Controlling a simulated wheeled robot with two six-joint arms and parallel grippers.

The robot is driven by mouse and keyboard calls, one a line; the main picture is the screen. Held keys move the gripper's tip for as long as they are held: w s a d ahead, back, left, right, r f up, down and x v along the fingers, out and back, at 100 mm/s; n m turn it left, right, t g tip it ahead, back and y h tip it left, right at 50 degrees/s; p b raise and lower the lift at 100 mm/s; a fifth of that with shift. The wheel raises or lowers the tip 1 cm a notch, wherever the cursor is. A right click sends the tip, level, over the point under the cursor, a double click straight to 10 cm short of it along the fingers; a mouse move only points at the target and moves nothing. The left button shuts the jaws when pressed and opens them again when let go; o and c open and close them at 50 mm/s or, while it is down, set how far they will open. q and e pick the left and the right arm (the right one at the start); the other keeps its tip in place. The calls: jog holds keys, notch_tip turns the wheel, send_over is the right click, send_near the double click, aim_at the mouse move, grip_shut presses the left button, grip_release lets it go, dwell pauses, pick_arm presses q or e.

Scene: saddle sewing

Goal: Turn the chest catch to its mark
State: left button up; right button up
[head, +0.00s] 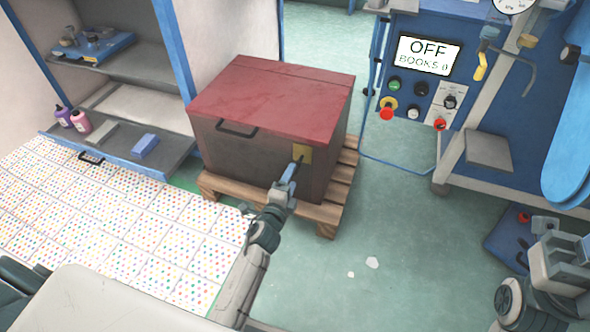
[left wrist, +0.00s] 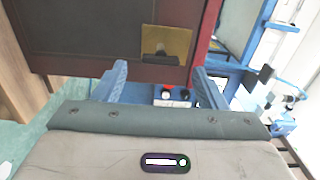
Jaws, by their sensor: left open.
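The chest (head: 262,165) has a red lid (head: 272,95) that is shut and a dark brown body. A brass plate (head: 304,152) sits on its front near the right corner, and it also shows in the left wrist view (left wrist: 178,42). A small dark catch (left wrist: 158,57) stands on the plate; its mark cannot be made out. My left gripper (head: 296,165) is in front of the plate, its fingers apart with nothing seen between them. In the left wrist view the catch lies ahead, between the two fingertips. My right gripper (head: 543,225) is at the lower right, its fingers unclear.
The chest stands on a wooden pallet (head: 325,213). A blue machine with an OFF screen (head: 430,55) and knobs stands at the right. A shelf unit with bottles (head: 80,121) is at the left, beside dotted sheets (head: 120,225).

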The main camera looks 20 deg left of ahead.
pick_arm(q)
jog(key=s, duration=0.5)
jog(key=shift+s+a, duration=0.1)
jog(key=shift+s, duration=0.2)
